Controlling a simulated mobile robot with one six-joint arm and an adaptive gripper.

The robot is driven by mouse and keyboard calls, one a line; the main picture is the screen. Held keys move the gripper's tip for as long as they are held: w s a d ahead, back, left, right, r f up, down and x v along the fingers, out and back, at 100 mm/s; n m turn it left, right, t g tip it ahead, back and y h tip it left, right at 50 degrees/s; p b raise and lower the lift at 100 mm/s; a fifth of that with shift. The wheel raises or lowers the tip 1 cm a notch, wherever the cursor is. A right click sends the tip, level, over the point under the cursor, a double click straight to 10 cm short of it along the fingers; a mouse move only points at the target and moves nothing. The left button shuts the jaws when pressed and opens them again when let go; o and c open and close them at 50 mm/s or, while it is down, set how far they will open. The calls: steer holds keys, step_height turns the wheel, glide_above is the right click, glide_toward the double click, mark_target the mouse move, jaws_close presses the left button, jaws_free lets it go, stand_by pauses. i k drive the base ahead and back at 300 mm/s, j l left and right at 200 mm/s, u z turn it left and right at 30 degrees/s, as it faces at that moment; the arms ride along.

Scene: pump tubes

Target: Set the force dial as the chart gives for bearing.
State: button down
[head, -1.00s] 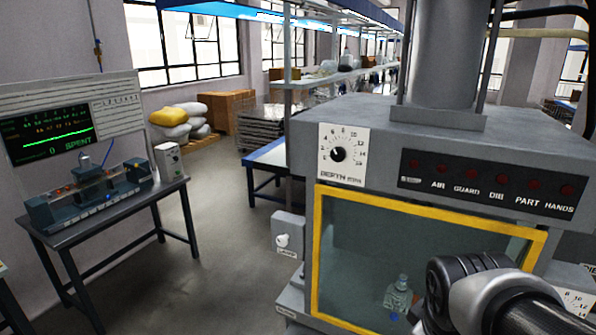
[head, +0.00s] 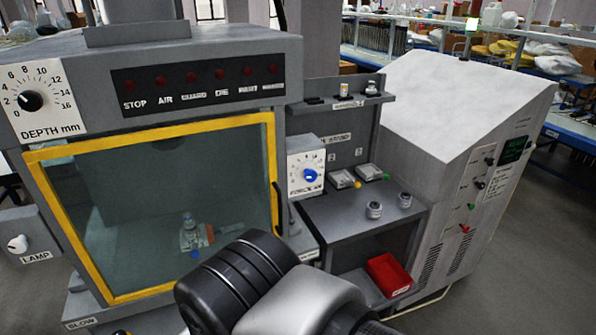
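The force dial (head: 310,175) has a blue knob on a white scale plate. It is on a small grey box just right of the yellow-framed press window, and its label reads like "FORCE kN". The pointer setting is too small to read. A black and grey link of my arm shows at the bottom centre, below and left of the dial. My gripper itself is not in view. No chart with a bearing entry can be made out in this view.
The depth dial (head: 31,101) is at the upper left of the press. A lamp knob (head: 17,243) is at the lower left. A grey shelf (head: 345,215) with small metal parts and a red bin (head: 388,274) stands right of the dial, beside a sloped cabinet (head: 455,105).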

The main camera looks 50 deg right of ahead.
mark_target(310, 176)
steer(key=z, duration=1.6)
steer(key=k+l+z, duration=0.15)
steer(key=l+z, duration=0.3)
steer(key=l, duration=0.6)
steer(key=l+z, duration=0.4)
steer(key=l, duration=0.65)
